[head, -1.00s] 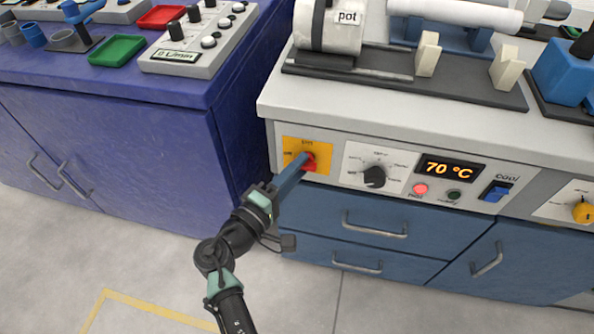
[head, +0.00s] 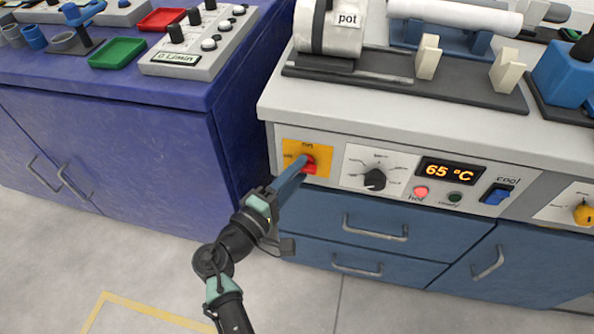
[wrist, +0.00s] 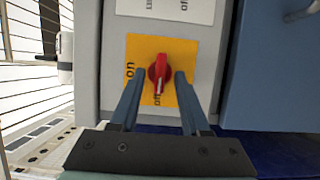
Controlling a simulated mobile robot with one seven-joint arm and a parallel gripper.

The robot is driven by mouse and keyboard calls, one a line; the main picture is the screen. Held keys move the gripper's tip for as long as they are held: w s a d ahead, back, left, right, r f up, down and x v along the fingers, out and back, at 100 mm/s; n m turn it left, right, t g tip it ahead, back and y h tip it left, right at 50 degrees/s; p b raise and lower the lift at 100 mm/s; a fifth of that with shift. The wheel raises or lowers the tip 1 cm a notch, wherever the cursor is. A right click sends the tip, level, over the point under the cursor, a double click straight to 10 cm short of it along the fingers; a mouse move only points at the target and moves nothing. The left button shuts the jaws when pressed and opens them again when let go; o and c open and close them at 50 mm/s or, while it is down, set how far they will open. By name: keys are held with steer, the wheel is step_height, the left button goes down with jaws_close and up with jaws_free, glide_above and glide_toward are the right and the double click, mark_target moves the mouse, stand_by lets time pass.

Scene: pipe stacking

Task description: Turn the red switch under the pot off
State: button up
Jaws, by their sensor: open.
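The red switch (head: 310,168) is a rotary knob on a yellow plate (head: 323,150), on the front panel below the pot (head: 325,25). In the wrist view the red switch (wrist: 159,68) sits between the two fingers of my gripper (wrist: 158,76). The fingers are open, one on each side of the knob; I cannot tell whether they touch it. Its narrow end, with a pale mark, points at the "off" lettering and partly covers it. The "on" lettering is at the plate's left in that view. In the head view my gripper (head: 301,167) partly hides the knob.
To the right on the panel are a black dial (head: 374,179), a display (head: 450,171) reading 65 °C, a lit red "hot" lamp (head: 421,192) and a blue switch (head: 497,194). Blue drawers (head: 365,222) with handles lie below. A purple cabinet (head: 130,150) stands left.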

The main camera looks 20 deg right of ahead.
steer(key=p+v, duration=0.2)
steer(key=v, duration=1)
steer(key=shift+s+a, duration=0.2)
steer(key=shift+a, duration=0.15)
steer(key=shift+f, duration=0.1)
steer(key=w+r+m+t+y, duration=0.2)
steer(key=w+r+m+y, duration=0.25)
steer(key=w+r, duration=0.65)
step_height(320, 180, up, 21)
steer(key=a+m+t+y, duration=0.2)
steer(key=t+y, duration=0.3)
steer(key=t, duration=0.1)
steer(key=s+a+r+t+y, duration=0.1)
steer(key=s+r+t+y, duration=0.3)
steer(key=s+r, duration=0.65)
steer(key=s+a+r+t+y, duration=0.15)
steer(key=s+r+t, duration=0.5)
steer(key=r, duration=0.75)
step_height(320, 180, up, 29)
steer(key=p, duration=3)
steer(key=shift+w+g, duration=0.2)
steer(key=shift+g, duration=0.25)
